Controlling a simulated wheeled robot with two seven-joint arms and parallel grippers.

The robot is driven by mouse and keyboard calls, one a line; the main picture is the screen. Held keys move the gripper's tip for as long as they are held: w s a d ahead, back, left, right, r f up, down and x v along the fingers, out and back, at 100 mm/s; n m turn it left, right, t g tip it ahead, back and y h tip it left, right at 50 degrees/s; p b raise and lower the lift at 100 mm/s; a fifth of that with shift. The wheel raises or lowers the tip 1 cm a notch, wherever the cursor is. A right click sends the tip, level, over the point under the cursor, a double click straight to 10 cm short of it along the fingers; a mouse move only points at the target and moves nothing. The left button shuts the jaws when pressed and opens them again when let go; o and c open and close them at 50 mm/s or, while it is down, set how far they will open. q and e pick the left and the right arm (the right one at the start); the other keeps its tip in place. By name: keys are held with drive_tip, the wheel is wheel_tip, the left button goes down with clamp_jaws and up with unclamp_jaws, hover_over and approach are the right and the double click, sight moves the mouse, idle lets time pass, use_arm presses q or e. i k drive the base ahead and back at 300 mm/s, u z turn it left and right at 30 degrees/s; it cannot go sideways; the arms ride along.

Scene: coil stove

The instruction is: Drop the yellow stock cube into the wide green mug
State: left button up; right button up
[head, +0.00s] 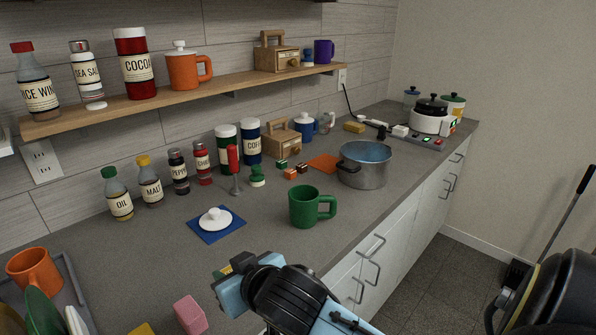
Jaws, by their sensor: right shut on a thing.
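The wide green mug (303,209) stands upright on the grey counter, its handle to the right. My right gripper (232,280) comes in from the lower right, above the counter's front part, to the left of and nearer than the mug. It is shut on a small yellowish thing, which looks like the yellow stock cube (223,271); only a bit of it shows past the fingers. Gripper and cube are apart from the mug in the picture. My left gripper is not in view.
A white lid (215,219) on a blue mat lies left of the mug. A grey pot (365,168) stands behind right. Several small cubes (290,174) lie behind the mug. A pink block (190,314) and a dish rack (75,283) are at the lower left.

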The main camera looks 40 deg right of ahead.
sight(304, 219)
drive_tip(key=k, duration=1.6)
drive_tip(key=z, duration=1.2)
drive_tip(key=i, duration=2.4)
drive_tip(key=u, duration=1.25)
